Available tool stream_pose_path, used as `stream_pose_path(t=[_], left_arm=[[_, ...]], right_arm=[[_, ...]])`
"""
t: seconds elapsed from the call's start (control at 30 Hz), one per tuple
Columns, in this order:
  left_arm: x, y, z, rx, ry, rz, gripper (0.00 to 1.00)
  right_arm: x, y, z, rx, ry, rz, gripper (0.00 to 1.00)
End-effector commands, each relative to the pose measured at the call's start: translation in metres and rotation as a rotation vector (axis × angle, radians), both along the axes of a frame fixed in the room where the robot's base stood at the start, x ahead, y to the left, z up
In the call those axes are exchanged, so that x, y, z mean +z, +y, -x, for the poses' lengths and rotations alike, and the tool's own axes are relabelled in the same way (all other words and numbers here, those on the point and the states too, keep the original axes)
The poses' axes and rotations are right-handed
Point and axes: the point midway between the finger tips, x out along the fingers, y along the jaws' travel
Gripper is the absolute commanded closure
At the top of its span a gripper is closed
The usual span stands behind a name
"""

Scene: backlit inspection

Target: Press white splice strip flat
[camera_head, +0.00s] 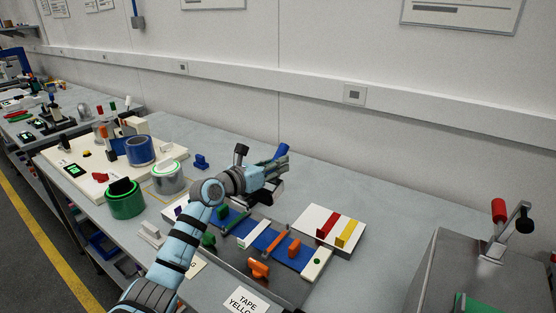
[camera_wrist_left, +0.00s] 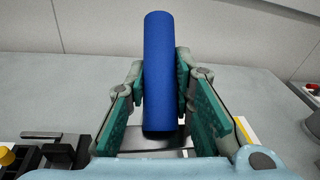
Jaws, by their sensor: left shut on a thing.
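My left gripper (camera_head: 280,164) is shut on a blue cylinder (camera_wrist_left: 158,72), which stands upright between the green finger pads. The end of the cylinder also shows in the head view (camera_head: 281,149). The gripper is above the back of the bench, beyond the splice board. A white strip (camera_head: 254,232) lies across the blue band (camera_head: 286,252) on that board, with an orange-handled strip to its right. It looks thin; I cannot tell whether it lies fully flat. My right gripper is in neither view.
A white board with red and yellow strips (camera_head: 344,234) lies right of the splice board. Green (camera_head: 126,199), clear and blue (camera_head: 140,150) rolls stand at the left. A "TAPE YELLOW" card (camera_head: 246,301) is in front. A grey box with levers (camera_head: 470,270) is at the right.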

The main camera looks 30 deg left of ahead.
Motion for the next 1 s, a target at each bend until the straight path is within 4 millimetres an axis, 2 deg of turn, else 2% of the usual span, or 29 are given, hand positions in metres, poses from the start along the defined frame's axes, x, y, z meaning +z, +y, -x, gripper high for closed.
stream_pose_path(t=[0.1,0.47,0.9,1.0], left_arm=[[0.002,-0.005,-0.008,0.001,-0.01,0.001,1.0],[0.002,-0.004,-0.007,-0.007,-0.003,0.009,1.0],[-0.062,-0.005,-0.008,-0.007,-0.003,0.009,1.0],[-0.07,-0.005,-0.009,-0.007,-0.003,0.01,1.0]], right_arm=[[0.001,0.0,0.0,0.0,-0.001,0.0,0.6],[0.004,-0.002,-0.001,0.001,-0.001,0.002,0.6],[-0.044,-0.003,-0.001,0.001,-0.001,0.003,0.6],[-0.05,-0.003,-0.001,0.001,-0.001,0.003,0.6]])
